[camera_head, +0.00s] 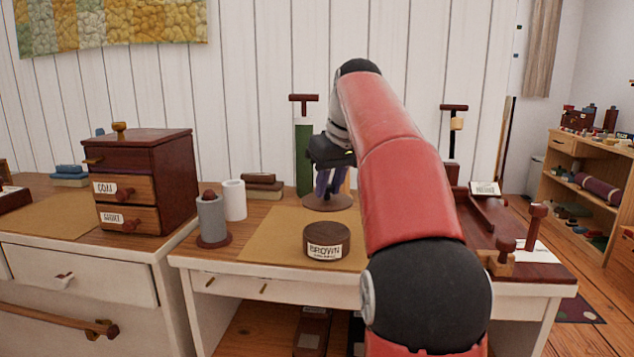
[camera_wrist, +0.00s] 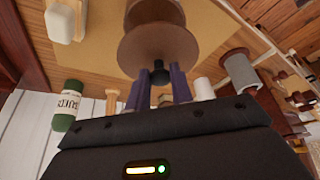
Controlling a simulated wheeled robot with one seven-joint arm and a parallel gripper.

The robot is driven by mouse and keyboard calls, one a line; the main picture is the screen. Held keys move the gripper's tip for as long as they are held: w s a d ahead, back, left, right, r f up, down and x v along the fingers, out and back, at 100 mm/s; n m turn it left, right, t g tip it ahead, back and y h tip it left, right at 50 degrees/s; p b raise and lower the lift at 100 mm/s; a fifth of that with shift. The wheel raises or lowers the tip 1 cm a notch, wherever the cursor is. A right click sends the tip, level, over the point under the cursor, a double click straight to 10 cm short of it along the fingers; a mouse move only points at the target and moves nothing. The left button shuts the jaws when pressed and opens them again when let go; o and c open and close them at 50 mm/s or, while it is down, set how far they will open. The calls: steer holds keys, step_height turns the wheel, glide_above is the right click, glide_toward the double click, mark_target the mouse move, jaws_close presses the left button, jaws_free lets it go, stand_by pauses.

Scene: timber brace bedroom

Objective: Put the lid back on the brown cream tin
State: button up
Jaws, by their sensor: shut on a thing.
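The brown cream tin (camera_head: 327,241) is a round, dark brown tin labelled BROWN, standing near the front of the tan mat. My gripper (camera_head: 326,188) points down behind it, farther from the camera. Its purple fingers are shut on the dark knob of a round brown lid (camera_head: 328,203). In the wrist view, my gripper (camera_wrist: 160,82) holds the lid (camera_wrist: 158,48) by its knob. A brown round shape behind the lid at the top edge looks like the tin (camera_wrist: 155,10). The lid is apart from the tin; its exact height over the mat is unclear.
A grey cylinder (camera_head: 213,220) and a white cylinder (camera_head: 234,200) stand left of the tan mat (camera_head: 273,246). A small drawer cabinet (camera_head: 147,180) is farther left. A tall green T-handled object (camera_head: 303,150) stands behind. A dark red tray (camera_head: 497,232) lies right.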

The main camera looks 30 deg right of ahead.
mark_target(329, 199)
steer(key=shift+f+b, duration=2.15)
steer(key=shift+f, duration=0.75)
steer(key=shift+r+p, duration=0.1)
steer(key=shift+p, duration=0.35)
steer(key=shift+f, duration=0.25)
stand_by(0.5)
steer(key=o, duration=1.5)
steer(key=shift+p, duration=0.3)
step_height(329, 199, up, 3)
steer(key=shift+f+p, duration=0.2)
steer(key=shift+p, duration=1.05)
steer(key=shift+r+p, duration=0.3)
steer(key=shift+r, duration=1.9)
